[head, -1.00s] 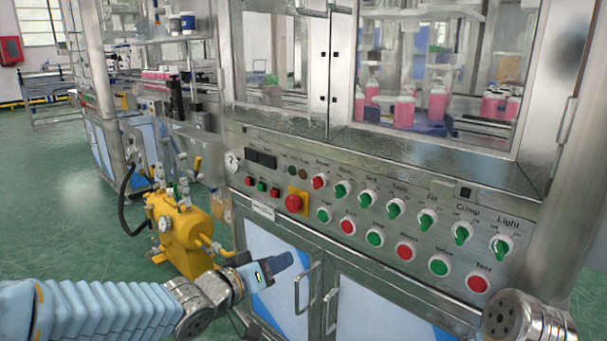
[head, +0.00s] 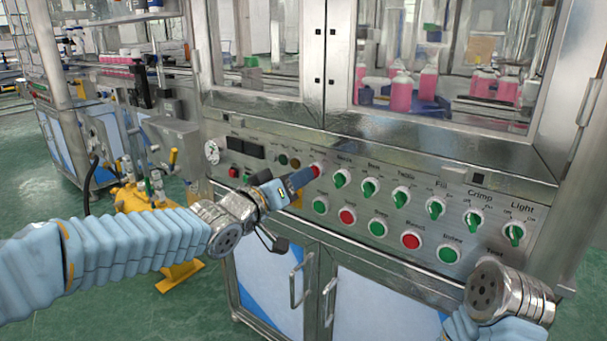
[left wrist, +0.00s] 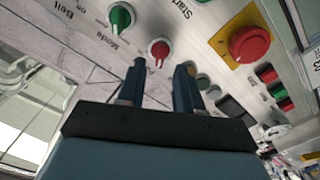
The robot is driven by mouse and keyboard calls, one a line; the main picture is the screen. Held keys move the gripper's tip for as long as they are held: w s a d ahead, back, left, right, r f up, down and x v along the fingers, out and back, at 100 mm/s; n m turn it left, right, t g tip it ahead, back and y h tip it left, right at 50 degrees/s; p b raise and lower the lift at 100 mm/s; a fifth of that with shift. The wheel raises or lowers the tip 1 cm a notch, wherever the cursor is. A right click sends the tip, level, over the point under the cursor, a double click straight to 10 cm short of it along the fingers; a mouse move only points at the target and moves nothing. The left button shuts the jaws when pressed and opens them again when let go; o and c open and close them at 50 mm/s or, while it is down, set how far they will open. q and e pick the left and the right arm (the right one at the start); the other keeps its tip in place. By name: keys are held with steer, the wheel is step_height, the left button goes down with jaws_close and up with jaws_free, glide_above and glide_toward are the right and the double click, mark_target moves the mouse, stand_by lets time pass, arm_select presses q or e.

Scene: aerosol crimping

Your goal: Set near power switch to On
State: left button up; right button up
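The power switch is the red rotary knob (head: 316,169) at the left end of the upper knob row; its label is too blurred to read fully. It also shows in the left wrist view (left wrist: 158,50), just beyond the fingertips. My left gripper (head: 299,181) is in front of the panel, close beside the knob and partly covering it. In the left wrist view its two fingers (left wrist: 160,72) are apart with nothing between them. I cannot tell whether they touch the knob. My right gripper is out of view; only part of that arm shows at the lower right.
Several green knobs (head: 401,196) continue to the right, with green and red buttons (head: 347,216) below. A red emergency stop on a yellow plate (left wrist: 250,43) is near my left gripper. Door handles (head: 329,300) stick out below. A yellow machine (head: 132,198) stands left.

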arm_select(q)
steer(key=shift+x, duration=1.5)
jaws_close()
